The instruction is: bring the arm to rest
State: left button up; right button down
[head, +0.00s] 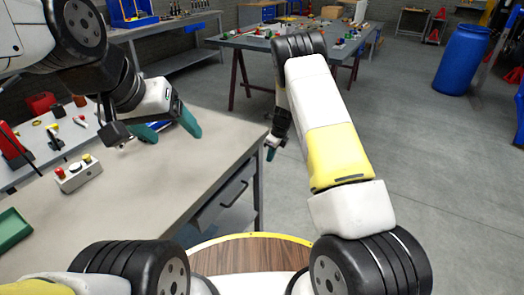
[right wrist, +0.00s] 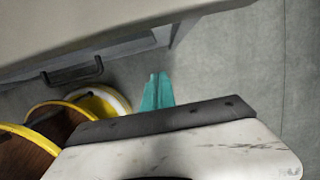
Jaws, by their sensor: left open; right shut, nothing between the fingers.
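My left gripper (head: 170,127) hangs over the right part of the workbench (head: 160,185) in the head view. My right arm reaches forward and bends down past the bench's right edge. My right gripper (head: 271,152) shows only in part beside that edge, partly hidden by its own arm. In the right wrist view its two teal fingers (right wrist: 158,91) are together and empty, pointing down over the floor beside the bench.
A control box with buttons (head: 78,174), a green tray (head: 13,228) and small parts lie on the bench's left side. The bench drawer handle (head: 233,195) faces my right arm. A cluttered table (head: 300,38) stands behind. A blue barrel (head: 462,60) stands right; floor between is clear.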

jog(key=s+d+r+n+t, duration=0.1)
jog(key=s+r+n, duration=0.25)
jog(key=r, duration=0.65)
jog(key=s+d+r+n+y, duration=0.1)
jog(key=s+r+n, duration=0.3)
jog(key=r, duration=0.5)
jog(key=s+d+r+n+t, duration=0.1)
jog(key=s+r+n, duration=0.2)
jog(key=s+r, duration=0.5)
jog(key=s+r+n+t, duration=0.1)
jog(key=s+r+n, duration=0.2)
jog(key=s+n, duration=0.2)
jog(key=s+d+r+n, duration=0.1)
jog(key=s+r+n, duration=0.3)
jog(key=s, duration=0.6)
jog(key=s+d+r+n+t+h, duration=0.1)
jog(key=s+r+n, duration=0.3)
jog(key=s+n, duration=0.2)
jog(key=shift+s+t, duration=0.3)
jog(key=shift+s, duration=0.75)
jog(key=shift+d+r, duration=0.1)
